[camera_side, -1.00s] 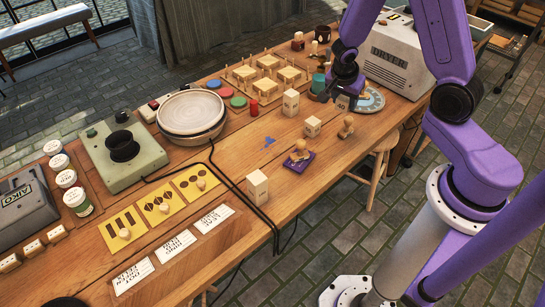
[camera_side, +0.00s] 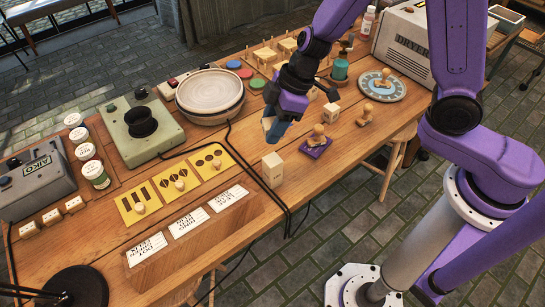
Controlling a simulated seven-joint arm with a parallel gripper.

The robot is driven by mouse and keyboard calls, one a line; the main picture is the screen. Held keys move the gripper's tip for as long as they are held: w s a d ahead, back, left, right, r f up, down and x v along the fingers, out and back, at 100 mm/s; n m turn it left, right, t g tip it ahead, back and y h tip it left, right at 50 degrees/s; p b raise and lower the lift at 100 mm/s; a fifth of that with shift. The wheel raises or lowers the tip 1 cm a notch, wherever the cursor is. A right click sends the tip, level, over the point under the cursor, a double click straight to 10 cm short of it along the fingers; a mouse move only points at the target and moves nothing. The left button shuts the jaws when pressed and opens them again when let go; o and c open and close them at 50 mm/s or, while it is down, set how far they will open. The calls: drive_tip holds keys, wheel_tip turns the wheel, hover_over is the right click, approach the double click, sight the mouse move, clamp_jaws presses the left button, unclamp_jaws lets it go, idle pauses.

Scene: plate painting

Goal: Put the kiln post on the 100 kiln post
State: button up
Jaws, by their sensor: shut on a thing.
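My gripper (camera_side: 277,126) is above the middle of the table, shut on a small cream kiln post (camera_side: 267,123), which its fingers partly cover. Another kiln post (camera_side: 272,171), a tall cream block, stands upright just in front of it, apart from the held one. A short kiln post (camera_side: 330,112) stands to the right of the gripper. A further cream block (camera_side: 312,94) is mostly hidden behind the gripper. The markings on the posts are too small to read, so I cannot tell which is the 100 one.
A purple pad (camera_side: 316,150) with a wooden stamp lies right of the near post. A black cable (camera_side: 263,186) runs beside that post. Yellow stencil cards (camera_side: 179,179) lie at left, a stacked plate (camera_side: 210,90) behind, and a blue dial plate (camera_side: 382,87) at the back right.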

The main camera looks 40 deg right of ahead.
sight(267, 160)
drive_tip(key=shift+s+a+f+n, duration=0.1)
drive_tip(key=shift+s+a+n, duration=0.1)
drive_tip(key=shift+n, duration=0.1)
drive_tip(key=shift+f, duration=2.05)
drive_tip(key=shift+f, duration=1.8)
drive_tip(key=shift+f, duration=0.1)
drive_tip(key=o, duration=1.1)
